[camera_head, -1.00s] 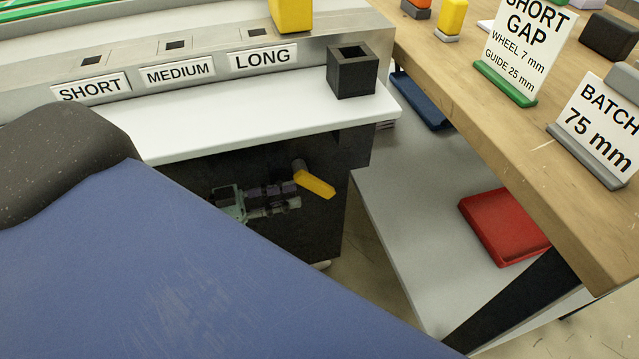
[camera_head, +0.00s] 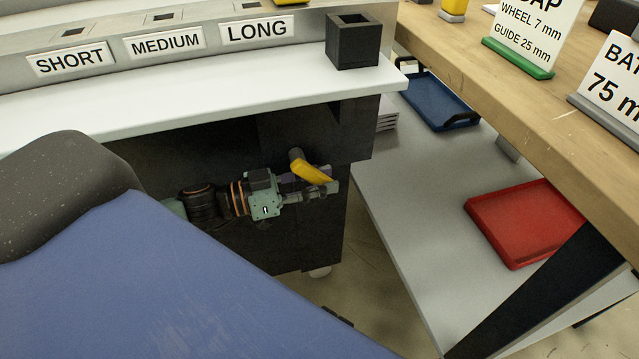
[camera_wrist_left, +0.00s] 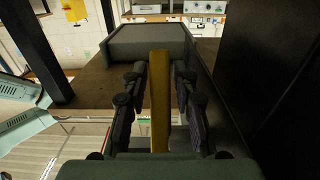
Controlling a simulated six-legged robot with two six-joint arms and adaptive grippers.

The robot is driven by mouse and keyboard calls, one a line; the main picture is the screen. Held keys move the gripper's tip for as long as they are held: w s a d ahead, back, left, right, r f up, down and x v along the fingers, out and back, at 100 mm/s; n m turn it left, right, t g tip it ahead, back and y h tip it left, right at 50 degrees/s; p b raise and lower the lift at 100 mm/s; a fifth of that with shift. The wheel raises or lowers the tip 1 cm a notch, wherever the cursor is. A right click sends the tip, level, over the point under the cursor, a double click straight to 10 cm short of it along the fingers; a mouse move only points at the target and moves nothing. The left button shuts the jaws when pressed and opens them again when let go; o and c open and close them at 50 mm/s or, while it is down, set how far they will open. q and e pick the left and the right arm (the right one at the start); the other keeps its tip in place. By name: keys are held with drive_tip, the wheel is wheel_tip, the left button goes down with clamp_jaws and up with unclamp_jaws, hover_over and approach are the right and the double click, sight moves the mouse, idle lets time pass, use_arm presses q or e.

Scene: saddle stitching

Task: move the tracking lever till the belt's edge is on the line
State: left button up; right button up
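The tracking lever is a yellow bar (camera_head: 313,172) on the dark front of the machine, below the white ledge. It slopes down to the right in the head view. My left gripper (camera_head: 326,187) is at the lever's lower end. In the left wrist view the yellow lever (camera_wrist_left: 160,105) stands between the two dark fingers of the left gripper (camera_wrist_left: 159,78). A gap shows on each side, so the gripper is open around it. My right gripper is not in view. I cannot make out the belt's edge or the line.
A white ledge (camera_head: 215,98) with a black square holder (camera_head: 352,52) overhangs the lever. A dark wall (camera_wrist_left: 278,75) is close on the right in the left wrist view. At right, a grey shelf (camera_head: 400,210) holds a red tray (camera_head: 525,222) and a blue tray (camera_head: 436,100).

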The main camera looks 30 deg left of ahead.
use_arm(q)
clamp_jaws()
idle(0.3)
idle(0.4)
